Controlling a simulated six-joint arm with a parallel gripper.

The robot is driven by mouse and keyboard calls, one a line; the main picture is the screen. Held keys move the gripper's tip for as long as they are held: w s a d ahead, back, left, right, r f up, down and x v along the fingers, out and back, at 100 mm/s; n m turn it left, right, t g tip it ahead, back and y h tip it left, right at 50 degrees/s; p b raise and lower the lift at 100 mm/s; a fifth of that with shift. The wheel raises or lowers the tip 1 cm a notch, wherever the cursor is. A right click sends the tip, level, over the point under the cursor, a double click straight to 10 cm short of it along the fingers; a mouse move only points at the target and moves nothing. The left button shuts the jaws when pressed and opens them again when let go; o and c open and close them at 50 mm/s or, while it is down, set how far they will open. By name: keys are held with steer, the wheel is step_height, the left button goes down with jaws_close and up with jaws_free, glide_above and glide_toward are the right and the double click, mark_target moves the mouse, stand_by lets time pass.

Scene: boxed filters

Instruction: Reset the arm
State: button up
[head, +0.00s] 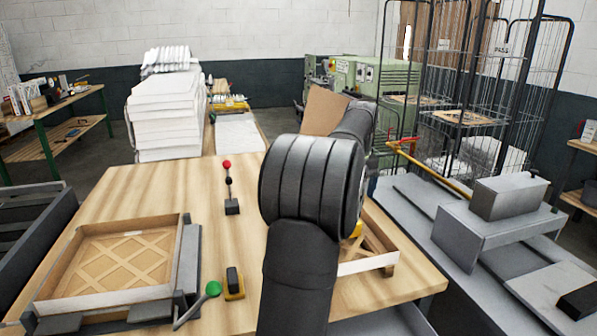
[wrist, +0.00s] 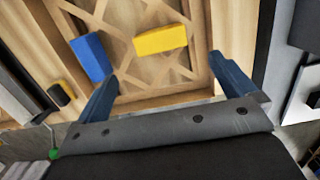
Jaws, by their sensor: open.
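My arm fills the middle of the head view and hides my gripper there. In the wrist view my gripper (wrist: 165,68) has its two blue-grey fingers spread wide, with nothing between them. Beyond the fingertips lies an open wooden box with a lattice floor (wrist: 125,28). A yellow block (wrist: 160,40) lies on the lattice, and a blue block (wrist: 92,57) lies at its left side. In the head view the right box (head: 375,262) is mostly behind my arm, with a bit of the yellow block (head: 357,230) showing.
A second lattice box (head: 160,226) sits in a dark fixture at the left of the wooden table (head: 217,285). A red-knobbed lever (head: 230,190), a yellow-based switch (head: 233,283) and a green-knobbed lever (head: 212,289) stand between. Grey machinery (head: 490,235) stands at the right.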

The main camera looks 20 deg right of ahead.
steer(key=f, duration=0.3)
steer(key=w+f, duration=0.1)
steer(key=f, duration=0.7)
steer(key=shift+w, duration=0.25)
steer(key=shift+r, duration=1.7)
steer(key=shift+f, duration=0.1)
